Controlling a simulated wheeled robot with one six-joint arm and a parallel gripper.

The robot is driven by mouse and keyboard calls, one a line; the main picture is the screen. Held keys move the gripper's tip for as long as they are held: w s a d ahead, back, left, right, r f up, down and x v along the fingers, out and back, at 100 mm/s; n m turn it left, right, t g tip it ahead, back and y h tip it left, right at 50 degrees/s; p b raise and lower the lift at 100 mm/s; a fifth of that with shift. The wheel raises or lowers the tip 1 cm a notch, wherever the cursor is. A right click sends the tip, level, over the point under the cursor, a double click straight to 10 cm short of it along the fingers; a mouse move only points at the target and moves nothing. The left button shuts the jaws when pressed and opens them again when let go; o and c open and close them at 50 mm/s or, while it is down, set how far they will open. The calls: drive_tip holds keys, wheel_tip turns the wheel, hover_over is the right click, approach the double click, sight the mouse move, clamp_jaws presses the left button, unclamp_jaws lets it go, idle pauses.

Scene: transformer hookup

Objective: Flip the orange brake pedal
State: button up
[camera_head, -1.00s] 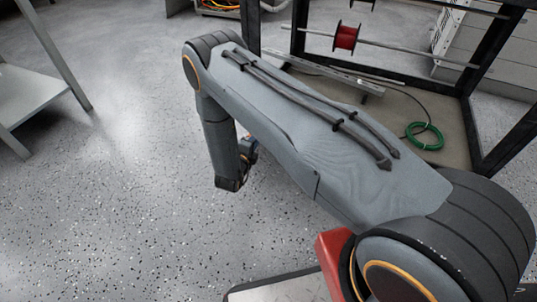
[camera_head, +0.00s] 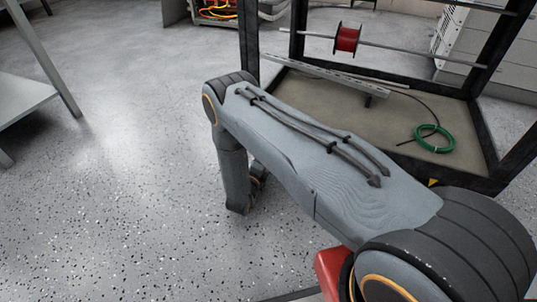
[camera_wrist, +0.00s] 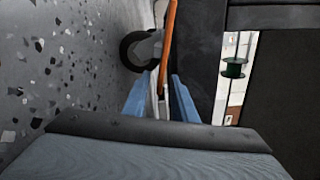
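The orange brake pedal (camera_wrist: 169,42) shows in the wrist view as a narrow upright orange bar beside a dark caster wheel (camera_wrist: 132,52). My gripper (camera_wrist: 160,92) has two blue fingers standing apart. The lower end of the orange bar shows in the gap between them, and I cannot tell whether either finger touches it. A pale grey part lies low between the fingers. In the head view my arm hides the gripper, and I do not see the pedal there.
A black-framed rack (camera_head: 468,118) stands at the right, with a red spool (camera_head: 347,38) on a rod and a green cable coil (camera_head: 434,139) on its base. A grey table (camera_head: 22,98) stands at the left. The speckled floor between is clear.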

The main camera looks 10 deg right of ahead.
drive_tip(key=shift+w+d, duration=0.2)
clamp_jaws()
